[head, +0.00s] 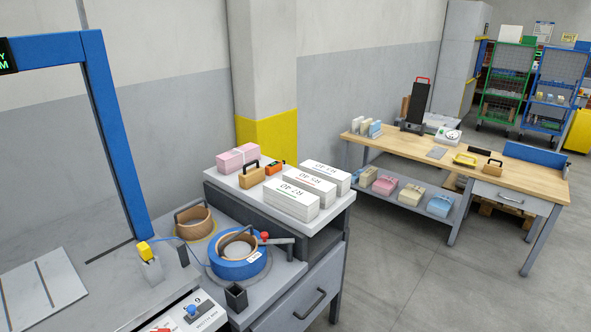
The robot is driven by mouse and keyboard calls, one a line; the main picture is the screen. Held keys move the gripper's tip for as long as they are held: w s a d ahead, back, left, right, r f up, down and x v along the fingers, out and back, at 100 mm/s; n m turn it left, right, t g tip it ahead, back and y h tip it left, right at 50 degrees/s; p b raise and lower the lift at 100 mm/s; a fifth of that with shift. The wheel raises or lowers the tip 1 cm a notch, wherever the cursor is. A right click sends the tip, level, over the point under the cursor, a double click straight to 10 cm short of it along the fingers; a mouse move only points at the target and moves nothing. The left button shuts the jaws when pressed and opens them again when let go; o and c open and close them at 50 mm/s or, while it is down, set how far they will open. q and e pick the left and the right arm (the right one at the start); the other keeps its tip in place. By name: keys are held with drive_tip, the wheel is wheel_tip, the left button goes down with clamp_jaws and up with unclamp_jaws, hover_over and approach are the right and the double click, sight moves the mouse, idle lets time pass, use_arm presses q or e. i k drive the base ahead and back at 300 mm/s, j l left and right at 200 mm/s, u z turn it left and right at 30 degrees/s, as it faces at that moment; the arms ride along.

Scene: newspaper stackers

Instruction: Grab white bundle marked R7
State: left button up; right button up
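Three white bundles lie side by side on the raised grey top of a cabinet in the middle of the head view. The nearest white bundle (291,202) has a printed label that looks like R7 or R2 followed by 40. The middle white bundle (311,184) and the farthest white bundle (326,174) also carry small print that I cannot read surely. So I cannot tell with certainty which one is R7. All three lie flat and nothing touches them from above. Neither of my grippers is in view.
A pink bundle (238,157), a wooden handled block (252,176) and an orange device (274,168) share the top. A blue strap roll (237,262) sits on the lower surface, near a blue frame (118,150). A wooden workbench (400,152) stands right, across open floor.

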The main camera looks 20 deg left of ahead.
sight(304, 206)
drive_tip(key=i+l+u, duration=0.25)
drive_tip(key=i+u, duration=0.15)
drive_tip(key=i+l+u, duration=0.4)
drive_tip(key=i, duration=0.15)
